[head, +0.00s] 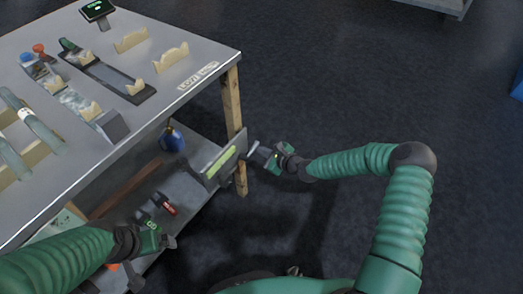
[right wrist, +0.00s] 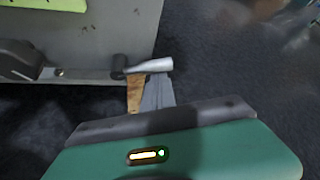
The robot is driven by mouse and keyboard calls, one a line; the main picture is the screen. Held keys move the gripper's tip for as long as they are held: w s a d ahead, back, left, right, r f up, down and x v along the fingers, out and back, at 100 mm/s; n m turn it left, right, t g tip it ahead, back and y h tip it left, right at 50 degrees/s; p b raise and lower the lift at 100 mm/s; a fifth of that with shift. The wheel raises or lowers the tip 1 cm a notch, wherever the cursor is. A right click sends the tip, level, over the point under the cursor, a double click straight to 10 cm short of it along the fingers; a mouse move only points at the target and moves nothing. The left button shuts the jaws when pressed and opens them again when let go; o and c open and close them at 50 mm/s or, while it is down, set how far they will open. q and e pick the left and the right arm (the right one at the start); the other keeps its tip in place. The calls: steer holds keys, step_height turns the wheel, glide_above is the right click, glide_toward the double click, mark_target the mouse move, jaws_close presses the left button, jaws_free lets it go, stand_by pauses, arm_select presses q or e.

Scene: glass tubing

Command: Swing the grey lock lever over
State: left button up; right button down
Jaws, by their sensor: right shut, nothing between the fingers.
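A grey panel (right wrist: 80,38) with a green strip fills the upper left of the right wrist view; in the head view the panel (head: 228,158) stands upright at the table's right side. A light grey lever (right wrist: 148,66) with a dark collar sticks out sideways past the panel's lower right edge. My right gripper (right wrist: 158,82) is shut and empty, its fingertips just at the lever's underside; I cannot tell whether they touch. In the head view the right gripper (head: 258,154) is beside the panel's right end. My left gripper (head: 170,241) is near the lower shelf, its fingers too small to read.
The metal table (head: 215,62) carries tan holders (head: 171,55), a dark tray (head: 112,80) and glass tubes. A wooden leg (head: 232,103) stands behind the panel. A blue bottle (head: 172,138) and a red-and-black tool (head: 165,205) are on the lower shelf.

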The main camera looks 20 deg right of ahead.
steer(key=shift+a+r+p, duration=0.1)
steer(key=shift+r+p, duration=0.1)
steer(key=shift+p, duration=0.2)
steer(key=n+p, duration=0.1)
steer(key=r+n+t+h+p, duration=0.1)
steer(key=a+r+t+p, duration=0.1)
steer(key=shift+s+n, duration=0.3)
steer(key=shift+n, duration=0.1)
steer(key=n+t, duration=0.1)
steer(key=n, duration=0.1)
steer(key=s+a+r+n+t+h, duration=0.1)
steer(key=s+a+r+n+t+p, duration=0.1)
steer(key=n+t, duration=0.1)
steer(key=shift+a+n+h, duration=0.25)
steer(key=shift+n+h, duration=0.05)
steer(key=shift+s, duration=0.1)
stand_by(0.6)
